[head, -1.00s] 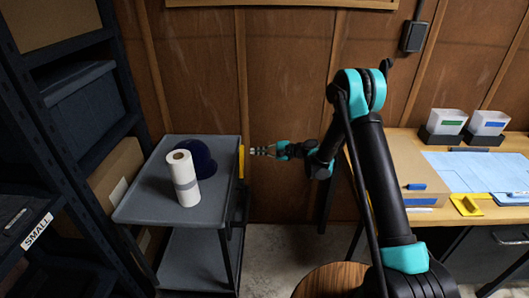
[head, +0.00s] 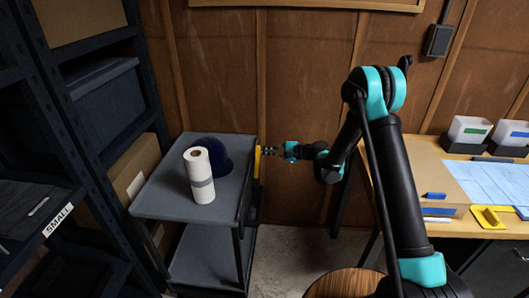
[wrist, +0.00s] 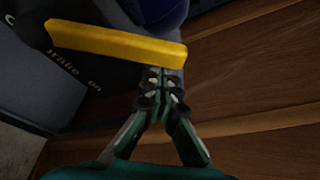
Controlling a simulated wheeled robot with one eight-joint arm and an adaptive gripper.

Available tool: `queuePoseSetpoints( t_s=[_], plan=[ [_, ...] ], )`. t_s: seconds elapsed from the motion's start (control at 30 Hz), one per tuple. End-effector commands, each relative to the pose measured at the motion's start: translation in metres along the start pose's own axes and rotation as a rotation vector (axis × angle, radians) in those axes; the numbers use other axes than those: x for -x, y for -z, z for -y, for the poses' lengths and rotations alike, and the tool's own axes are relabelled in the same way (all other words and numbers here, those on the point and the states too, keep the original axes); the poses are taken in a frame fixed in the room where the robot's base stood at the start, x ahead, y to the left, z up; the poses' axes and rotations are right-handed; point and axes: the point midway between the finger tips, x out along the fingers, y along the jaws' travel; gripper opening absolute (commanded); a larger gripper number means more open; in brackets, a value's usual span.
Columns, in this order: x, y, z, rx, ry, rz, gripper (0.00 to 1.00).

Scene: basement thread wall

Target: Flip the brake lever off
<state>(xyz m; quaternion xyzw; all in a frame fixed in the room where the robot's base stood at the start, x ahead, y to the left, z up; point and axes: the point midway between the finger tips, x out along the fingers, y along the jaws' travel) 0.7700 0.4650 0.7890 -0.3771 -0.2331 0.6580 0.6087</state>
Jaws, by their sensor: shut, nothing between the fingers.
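The yellow brake lever (head: 257,162) stands at the right side of the grey cart. In the wrist view it is a long yellow bar (wrist: 115,42) across the upper left, in front of a dark plate (wrist: 65,72) lettered "Brake" and "on". My gripper (head: 264,150) is just right of the lever in the head view. In the wrist view my gripper (wrist: 162,80) is shut and empty, its tips at the lower edge of the bar's right end. I cannot tell whether they touch it.
The grey cart (head: 160,205) carries a paper towel roll (head: 199,178) and a dark blue cap (head: 213,150). Dark shelving (head: 75,150) stands left of it. A workbench (head: 455,225) with papers and bins is at the right. The wood-panelled wall (head: 305,95) is close behind.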

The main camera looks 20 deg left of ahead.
Motion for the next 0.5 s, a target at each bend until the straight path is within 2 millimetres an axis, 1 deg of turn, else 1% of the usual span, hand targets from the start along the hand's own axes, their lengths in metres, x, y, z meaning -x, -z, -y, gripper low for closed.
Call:
queuePoseSetpoints(
  t_s=[0.27,0.5],
  plan=[
    [0.003,-0.009,0.003,0.0,0.0,0.0,0.0],
    [0.01,-0.03,0.004,0.0,0.0,0.001,0.0]
  ],
)
